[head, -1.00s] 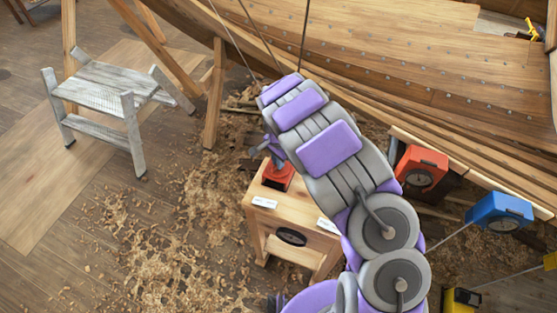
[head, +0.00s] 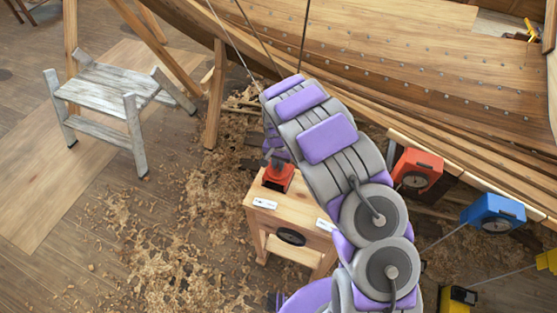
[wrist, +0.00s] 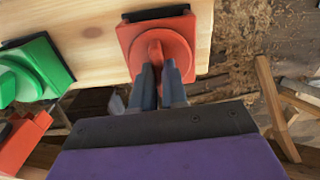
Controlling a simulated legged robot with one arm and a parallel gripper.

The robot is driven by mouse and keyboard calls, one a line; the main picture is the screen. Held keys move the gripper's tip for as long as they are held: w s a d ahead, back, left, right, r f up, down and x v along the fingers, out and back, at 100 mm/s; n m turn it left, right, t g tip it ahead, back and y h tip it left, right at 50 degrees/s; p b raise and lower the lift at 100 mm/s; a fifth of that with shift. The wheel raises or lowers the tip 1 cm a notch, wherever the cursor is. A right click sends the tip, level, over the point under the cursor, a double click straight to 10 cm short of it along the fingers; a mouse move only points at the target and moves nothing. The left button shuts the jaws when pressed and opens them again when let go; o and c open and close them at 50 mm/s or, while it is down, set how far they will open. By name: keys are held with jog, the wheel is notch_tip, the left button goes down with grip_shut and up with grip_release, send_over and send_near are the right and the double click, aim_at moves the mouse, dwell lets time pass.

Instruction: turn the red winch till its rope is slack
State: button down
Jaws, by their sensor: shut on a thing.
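The red winch (head: 279,176) sits on top of a wooden stand (head: 262,198) in the head view. In the wrist view its square red base (wrist: 128,38) and round drum show, with a red handle (wrist: 155,52) standing up from the drum. My gripper (wrist: 163,75) is shut on this handle, one finger on each side. In the head view my arm covers part of the winch and stand. Ropes (head: 235,45) run up past my arm; I cannot tell which one belongs to the red winch.
A green winch (wrist: 35,70) is beside the red one on the stand. Red (head: 417,172) and blue (head: 495,212) boxes with round dials line the hull's (head: 400,60) lower edge. A grey step stool (head: 110,100) stands left. The shaving-strewn floor before it is open.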

jog(key=n+p, duration=0.2)
jog(key=n, duration=0.2)
jog(key=shift+a+r+n, duration=0.1)
jog(key=shift+n, duration=0.2)
jog(key=shift+w+n+p, duration=0.1)
jog(key=shift+n+p, duration=0.95)
jog(key=shift+n, duration=0.75)
jog(key=c, duration=1.2)
grip_release()
jog(key=shift+o, duration=0.2)
notch_tip(320, 180, up, 17)
jog(key=shift+p, duration=0.3)
jog(key=shift+a, duration=0.1)
